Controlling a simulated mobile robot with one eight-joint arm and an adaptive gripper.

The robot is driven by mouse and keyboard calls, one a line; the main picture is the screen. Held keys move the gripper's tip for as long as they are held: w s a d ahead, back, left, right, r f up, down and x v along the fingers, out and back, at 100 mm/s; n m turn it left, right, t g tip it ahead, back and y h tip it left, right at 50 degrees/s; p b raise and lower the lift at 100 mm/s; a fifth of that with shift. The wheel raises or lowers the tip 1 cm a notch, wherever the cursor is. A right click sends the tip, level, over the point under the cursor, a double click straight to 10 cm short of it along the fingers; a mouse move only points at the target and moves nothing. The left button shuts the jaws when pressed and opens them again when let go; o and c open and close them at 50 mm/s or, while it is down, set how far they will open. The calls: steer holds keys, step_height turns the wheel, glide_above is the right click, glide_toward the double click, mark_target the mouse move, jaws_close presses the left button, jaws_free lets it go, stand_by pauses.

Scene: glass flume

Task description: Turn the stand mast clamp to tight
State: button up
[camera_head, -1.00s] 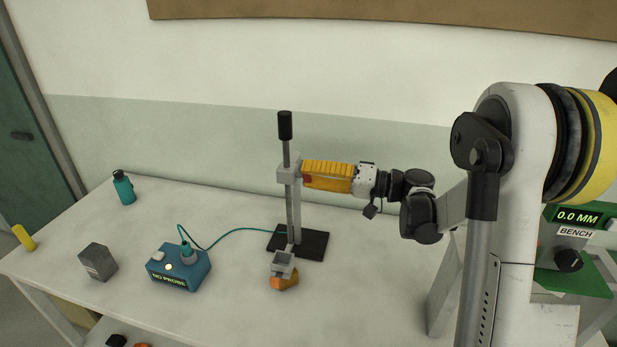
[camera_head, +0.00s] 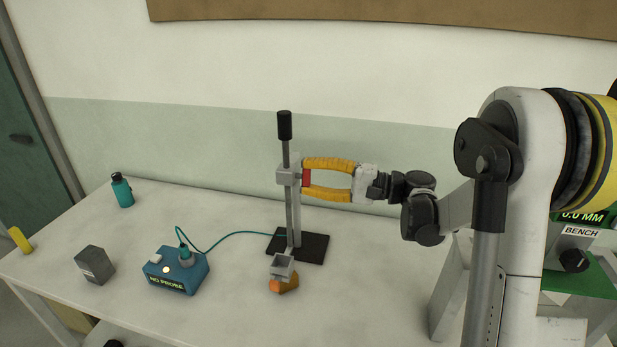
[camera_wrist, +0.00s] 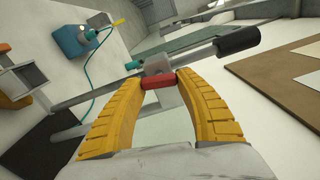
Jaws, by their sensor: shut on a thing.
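The stand (camera_head: 293,215) has an upright metal mast with a black top and a black base plate on the bench. A grey clamp block (camera_head: 289,176) sits on the mast, with a red clamp knob (camera_head: 306,178) on its right side. My gripper (camera_head: 309,179) reaches in from the right, its yellow fingers shut on the red knob. In the wrist view the red knob (camera_wrist: 159,82) lies between the two fingertips, with the grey block (camera_wrist: 154,63) just beyond. A lower grey holder (camera_head: 284,266) with an orange part (camera_head: 285,284) is near the mast's foot.
A blue box reading NO PROBE (camera_head: 176,270) stands left on the bench, with a teal cable (camera_head: 235,234) running toward the stand. A grey block (camera_head: 95,265), a teal bottle (camera_head: 122,190) and a yellow cylinder (camera_head: 20,239) stand farther left. A green bench gauge (camera_head: 575,285) is at right.

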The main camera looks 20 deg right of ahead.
stand_by(0.4)
steer(key=o, duration=1.2)
steer(key=shift+a, duration=0.1)
steer(key=v, duration=1.2)
